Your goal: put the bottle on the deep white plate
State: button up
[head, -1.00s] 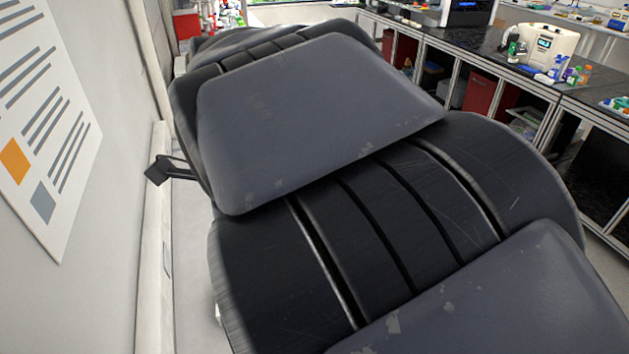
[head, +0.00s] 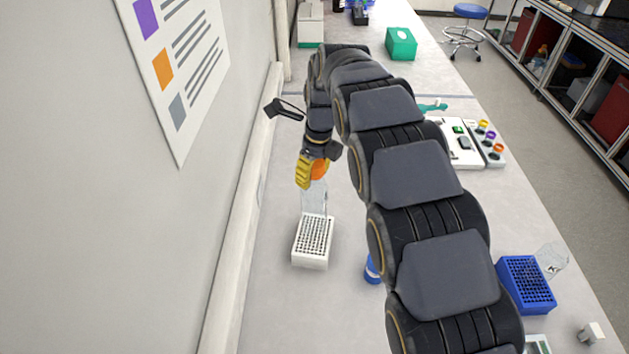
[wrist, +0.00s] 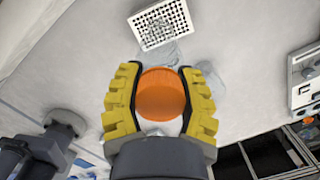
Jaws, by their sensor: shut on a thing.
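The bottle shows mainly as an orange cap (wrist: 161,94) between my yellow fingers in the wrist view; its body is mostly hidden. My gripper (head: 312,172) is shut on it, and the orange part (head: 319,170) also shows in the head view. A white block with rows of dark holes (head: 313,243), which fits the deep white plate, sits on the bench just in front of and below my gripper in the head view. It also shows at the top of the wrist view (wrist: 160,23). The bottle appears apart from it.
A clear panel (head: 314,198) stands at the white block's far edge, close below my gripper. A wall runs along the left. A blue rack (head: 526,284) and a white device (head: 458,143) are to the right. A green box (head: 401,44) stands farther back.

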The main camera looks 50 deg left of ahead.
jog(key=shift+w+a+f, duration=0.15)
jog(key=shift+a+f, duration=0.1)
jog(key=shift+f, duration=1.6)
jog(key=shift+f, duration=0.2)
jog(key=o, duration=1.1)
jog(key=shift+c, duration=0.2)
jog(key=r, duration=0.7)
jog(key=d+r, duration=0.1)
jog(key=r, duration=0.2)
jog(key=shift+w+r, duration=0.15)
jog(key=shift+r, duration=0.1)
jog(key=shift+d+r, duration=0.2)
jog(key=shift+r, duration=0.7)
